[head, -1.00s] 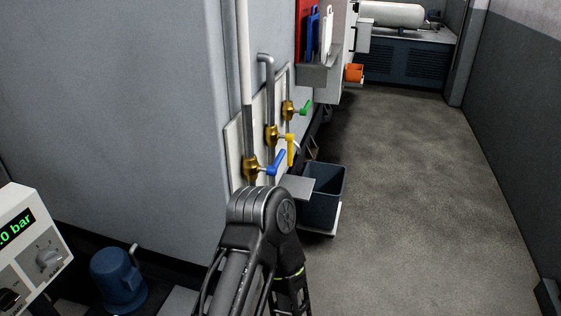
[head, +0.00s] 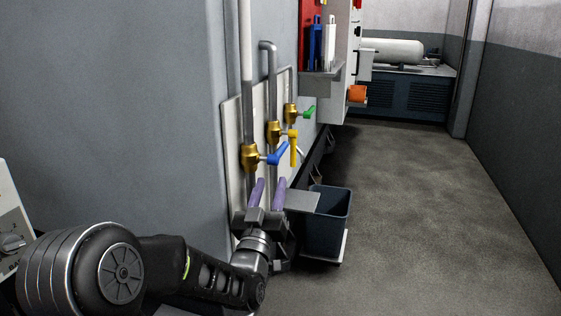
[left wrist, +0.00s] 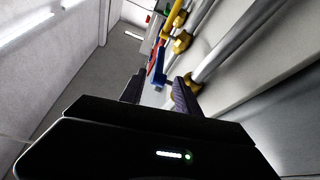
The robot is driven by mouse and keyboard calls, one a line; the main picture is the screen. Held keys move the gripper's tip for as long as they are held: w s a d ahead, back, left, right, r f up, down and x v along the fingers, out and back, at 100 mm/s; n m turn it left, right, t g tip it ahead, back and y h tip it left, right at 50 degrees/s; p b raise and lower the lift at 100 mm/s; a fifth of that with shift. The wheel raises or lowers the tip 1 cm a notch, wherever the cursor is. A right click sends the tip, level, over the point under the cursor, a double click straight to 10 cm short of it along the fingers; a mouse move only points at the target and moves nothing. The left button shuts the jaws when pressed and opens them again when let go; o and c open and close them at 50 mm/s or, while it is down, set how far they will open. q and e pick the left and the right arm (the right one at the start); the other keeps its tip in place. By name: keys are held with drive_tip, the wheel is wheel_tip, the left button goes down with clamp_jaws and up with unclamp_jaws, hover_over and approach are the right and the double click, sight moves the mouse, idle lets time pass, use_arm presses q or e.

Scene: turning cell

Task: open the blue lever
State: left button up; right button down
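The blue lever (head: 277,154) sits on a brass valve (head: 250,157) on a pipe at the pale wall panel. It points out from the wall, to the right and slightly up. My left gripper (head: 268,182) is just below it, fingers pointing up, with purple fingertips apart and nothing between them. In the left wrist view the blue lever (left wrist: 158,68) shows ahead between the two fingers, apart from them as far as I can tell. My right gripper is in neither view.
A yellow lever (head: 293,150) hangs down and a green lever (head: 308,112) points outward on the valves behind. A grey shelf (head: 301,201) and dark bin (head: 328,222) stand right of my gripper. The floor (head: 430,200) further right is clear.

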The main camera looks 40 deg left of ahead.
sight(282, 152)
use_arm(q)
drive_tip(key=shift+w, duration=0.15)
drive_tip(key=x, duration=1.1)
drive_tip(key=shift+w+a+r+p, duration=0.15)
drive_tip(key=shift+w+p, duration=0.15)
drive_tip(key=shift+w, duration=0.05)
drive_tip(key=shift+c, duration=0.3)
drive_tip(key=c, duration=0.8)
